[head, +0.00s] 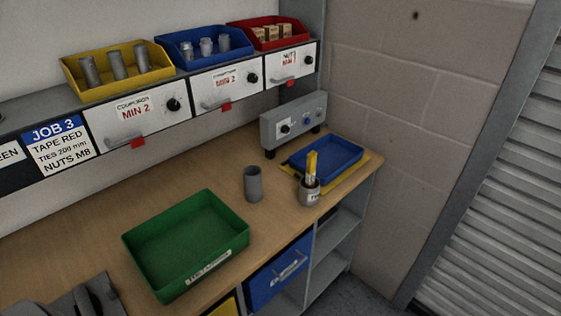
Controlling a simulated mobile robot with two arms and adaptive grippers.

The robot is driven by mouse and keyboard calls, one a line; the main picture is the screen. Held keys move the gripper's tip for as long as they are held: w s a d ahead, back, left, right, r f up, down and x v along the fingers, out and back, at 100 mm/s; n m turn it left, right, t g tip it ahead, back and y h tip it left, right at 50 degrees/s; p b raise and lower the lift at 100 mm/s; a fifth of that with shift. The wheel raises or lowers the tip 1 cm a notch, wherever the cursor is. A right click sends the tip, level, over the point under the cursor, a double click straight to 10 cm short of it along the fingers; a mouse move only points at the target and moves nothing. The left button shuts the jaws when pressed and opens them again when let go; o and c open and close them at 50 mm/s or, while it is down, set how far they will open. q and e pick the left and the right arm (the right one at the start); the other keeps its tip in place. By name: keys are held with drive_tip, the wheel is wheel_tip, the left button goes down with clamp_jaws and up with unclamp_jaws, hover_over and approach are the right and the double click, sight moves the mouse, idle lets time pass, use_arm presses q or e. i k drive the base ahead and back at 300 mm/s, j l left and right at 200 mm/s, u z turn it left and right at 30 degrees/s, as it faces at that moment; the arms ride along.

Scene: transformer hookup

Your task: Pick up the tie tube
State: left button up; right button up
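A grey open-topped cylinder (253,184) stands upright on the wooden bench, right of the green tray. It looks like the tie tube, but no label shows on it. A smaller grey pot (309,191) with yellow items sticking up out of it stands to its right, near the bench's front edge. I cannot see inside the grey cylinder. Neither of my grippers can be made out in the head view, and nothing is touching the cylinder.
The green tray (133,239) is empty. A blue tray (326,150) on a yellow base and a grey control box (296,123) are at the right. Dark grey objects (86,299) lie at bottom left, unclear. Bins line the shelf above.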

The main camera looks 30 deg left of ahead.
sight(251, 174)
drive_tip(key=i+l+u, duration=0.1)
drive_tip(key=u, duration=1.15)
drive_tip(key=i+l, duration=0.05)
